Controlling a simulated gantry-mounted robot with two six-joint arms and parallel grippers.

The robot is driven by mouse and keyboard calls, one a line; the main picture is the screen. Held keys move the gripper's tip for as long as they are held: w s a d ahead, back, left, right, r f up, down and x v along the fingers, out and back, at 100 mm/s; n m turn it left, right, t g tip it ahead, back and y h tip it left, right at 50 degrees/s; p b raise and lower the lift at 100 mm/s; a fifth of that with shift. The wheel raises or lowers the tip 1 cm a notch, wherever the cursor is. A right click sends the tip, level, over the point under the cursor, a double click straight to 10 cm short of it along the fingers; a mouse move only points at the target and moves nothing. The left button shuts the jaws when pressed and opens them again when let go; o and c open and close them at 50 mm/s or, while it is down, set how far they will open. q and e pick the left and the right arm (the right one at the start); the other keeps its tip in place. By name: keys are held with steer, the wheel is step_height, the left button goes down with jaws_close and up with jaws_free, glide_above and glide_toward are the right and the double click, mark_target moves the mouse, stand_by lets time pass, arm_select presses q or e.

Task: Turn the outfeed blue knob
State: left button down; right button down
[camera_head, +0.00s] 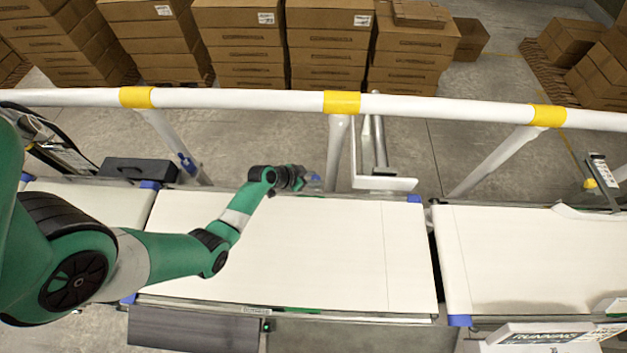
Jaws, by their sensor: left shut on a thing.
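My left arm reaches in from the left over the white belt, and my left gripper (308,184) is at the belt's far edge, near the foot of a white guard-rail post. A small patch of blue, which looks like the blue knob (316,180), shows right at the fingertips. The gripper is shut on it. Most of the knob is hidden by the fingers, so its turn angle cannot be told. My right gripper is out of view.
A white rail with yellow bands (342,103) runs across behind the belt (300,240). A metal bracket (378,182) stands right of the gripper. Another belt (540,255) lies to the right. Stacked cartons (330,40) stand beyond the rail. The middle belt is empty.

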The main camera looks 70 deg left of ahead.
arm_select(q)
steer(key=shift+a+r+m+h+p, duration=0.1)
steer(key=shift+m+h+p, duration=0.5)
steer(key=shift+m+p, duration=0.2)
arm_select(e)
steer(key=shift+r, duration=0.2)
arm_select(q)
steer(key=c, duration=0.5)
jaws_free()
steer(key=p+v, duration=1.1)
steer(key=p, duration=0.2)
steer(key=shift+s, duration=0.35)
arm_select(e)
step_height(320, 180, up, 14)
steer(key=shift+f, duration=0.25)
